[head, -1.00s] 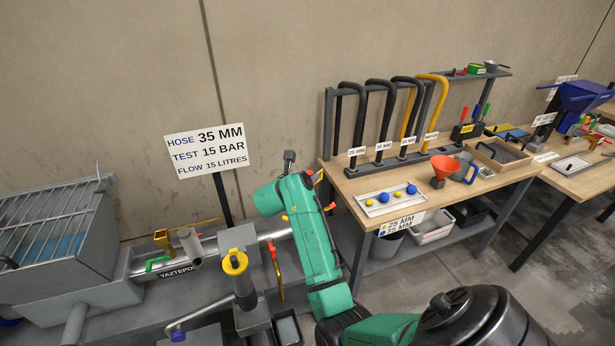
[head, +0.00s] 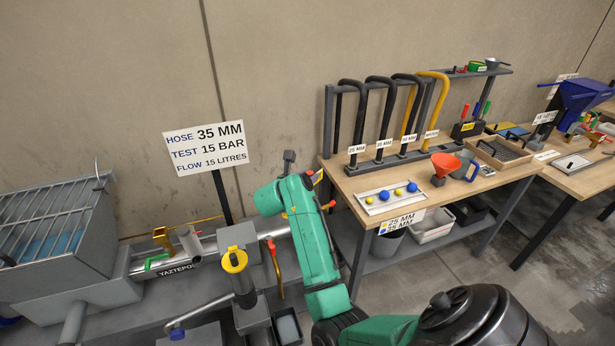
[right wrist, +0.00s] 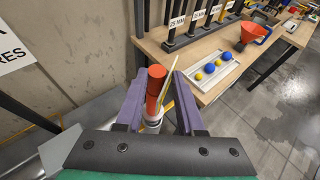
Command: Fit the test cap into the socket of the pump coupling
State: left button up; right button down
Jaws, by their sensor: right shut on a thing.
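My right gripper (right wrist: 157,78) has its two purple fingers on either side of a red cylinder (right wrist: 156,86) with a pale grey lower part, in the right wrist view. It is shut on this piece, which I take to be the test cap. In the head view my green arm hides most of the hand. At the lower left, an upright dark fitting with a yellow ring (head: 234,261) stands by a silver pipe (head: 206,249). I cannot tell for certain which part is the coupling's socket. My left gripper is not in view.
A red-ended lever (head: 273,254) stands beside the fitting. A grated hopper (head: 87,253) is at the left, and a sign (head: 206,148) stands behind. A wooden table (head: 353,189) with hoses, a ball tray (head: 383,208) and an orange funnel (head: 443,166) is at the right.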

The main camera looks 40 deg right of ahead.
jog(key=shift+f+b, duration=1.1)
jog(key=shift+f, duration=0.3)
jog(key=shift+c, duration=2.2)
grip_release()
jog(key=shift+f, duration=0.1)
